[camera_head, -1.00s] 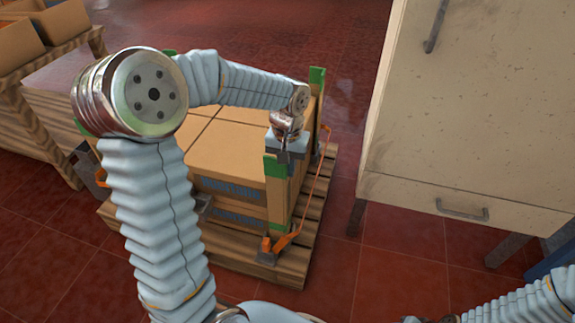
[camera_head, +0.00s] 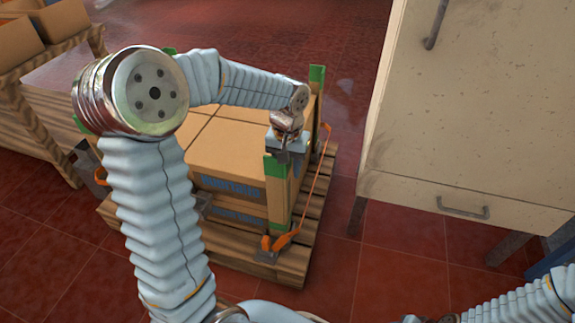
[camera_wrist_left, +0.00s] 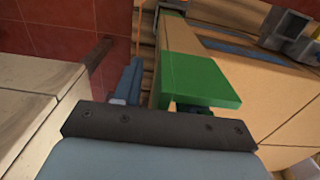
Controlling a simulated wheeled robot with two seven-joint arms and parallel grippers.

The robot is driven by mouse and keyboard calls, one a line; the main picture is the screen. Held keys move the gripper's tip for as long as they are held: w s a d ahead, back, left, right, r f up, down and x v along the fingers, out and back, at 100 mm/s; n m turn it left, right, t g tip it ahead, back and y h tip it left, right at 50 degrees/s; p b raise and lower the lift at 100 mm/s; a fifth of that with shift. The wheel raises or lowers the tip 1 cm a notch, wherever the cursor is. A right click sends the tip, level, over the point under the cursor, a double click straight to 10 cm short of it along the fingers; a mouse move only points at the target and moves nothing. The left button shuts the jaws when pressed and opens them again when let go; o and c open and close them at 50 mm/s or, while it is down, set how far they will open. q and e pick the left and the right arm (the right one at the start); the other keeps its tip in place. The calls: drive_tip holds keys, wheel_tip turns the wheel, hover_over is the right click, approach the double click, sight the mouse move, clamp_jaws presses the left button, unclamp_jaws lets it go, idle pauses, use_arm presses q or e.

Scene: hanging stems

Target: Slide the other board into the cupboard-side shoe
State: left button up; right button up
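The near right corner board (camera_head: 278,200), tan with a green top end, stands about upright at the pallet corner nearest the cupboard. Its foot is at the dark metal shoe (camera_head: 267,255); how far it sits inside I cannot tell. My left gripper (camera_head: 284,155) is at the board's green top. In the left wrist view the green end (camera_wrist_left: 200,80) lies between my fingers, with a gap to the left finger (camera_wrist_left: 130,80); the other finger is mostly hidden behind the green end. Another green-topped board (camera_head: 317,90) stands at the far right corner.
Cardboard boxes (camera_head: 225,150) sit on the wooden pallet (camera_head: 285,265). An orange strap (camera_head: 318,190) runs along its right side. The pale cupboard (camera_head: 470,120) stands to the right, with a strip of red floor between. A rack with boxes (camera_head: 20,45) is at the far left.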

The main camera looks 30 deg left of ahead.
use_arm(q)
wheel_tip(320, 180, up, 13)
drive_tip(key=p, duration=0.2)
drive_tip(key=shift+p, duration=0.4)
drive_tip(key=shift+r, duration=0.45)
